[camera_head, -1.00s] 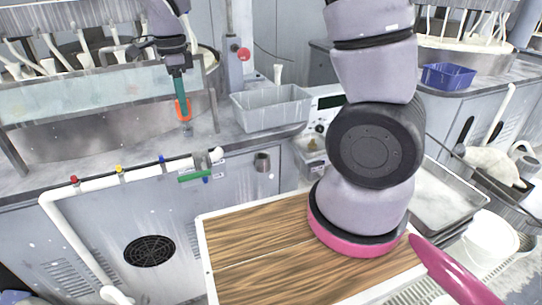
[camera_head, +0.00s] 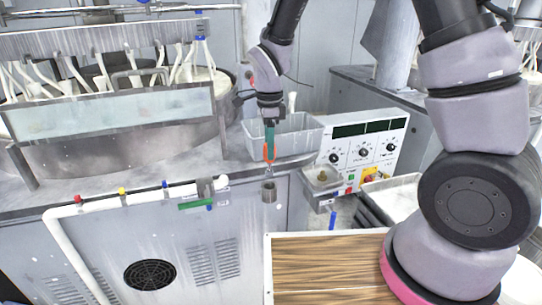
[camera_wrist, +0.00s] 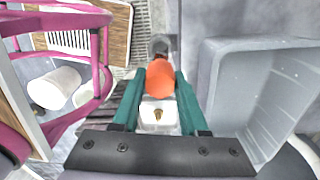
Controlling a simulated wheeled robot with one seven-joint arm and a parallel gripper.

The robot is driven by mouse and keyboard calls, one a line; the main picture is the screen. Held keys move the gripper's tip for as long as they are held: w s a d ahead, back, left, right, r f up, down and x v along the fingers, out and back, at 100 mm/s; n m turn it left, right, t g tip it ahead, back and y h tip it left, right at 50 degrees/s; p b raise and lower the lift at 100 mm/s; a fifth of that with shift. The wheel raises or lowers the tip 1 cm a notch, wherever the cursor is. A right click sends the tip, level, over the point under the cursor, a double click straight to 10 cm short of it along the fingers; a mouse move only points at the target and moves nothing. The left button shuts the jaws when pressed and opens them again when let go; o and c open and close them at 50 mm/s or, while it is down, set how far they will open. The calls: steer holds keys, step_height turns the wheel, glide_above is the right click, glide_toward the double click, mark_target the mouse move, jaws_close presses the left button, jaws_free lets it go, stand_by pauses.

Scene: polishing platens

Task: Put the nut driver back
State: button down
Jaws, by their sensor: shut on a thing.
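The nut driver (camera_head: 269,152) has an orange handle and a thin metal shank. It hangs roughly upright, shank down, from my gripper (camera_head: 270,134), whose green fingers are shut on the handle. The shank's lower end shows just above a short grey metal cup (camera_head: 269,189) on the front face of the bench. I cannot tell whether the tip is in line with the cup in depth. In the wrist view the orange handle (camera_wrist: 160,80) sits between my green fingers, with a round grey part beyond it that I cannot name surely.
A grey plastic bin (camera_head: 297,139) stands on the bench close by my gripper; it also shows in the wrist view (camera_wrist: 222,100). A control panel with dials (camera_head: 362,150) is to the right. A wood-topped surface (camera_head: 330,265) lies below.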

mark_target(269, 172)
steer(key=shift+f, duration=1.2)
steer(key=shift+f, duration=0.1)
steer(key=shift+a+f, duration=0.1)
steer(key=shift+f, duration=0.4)
steer(key=shift+c, duration=2.2)
jaws_free()
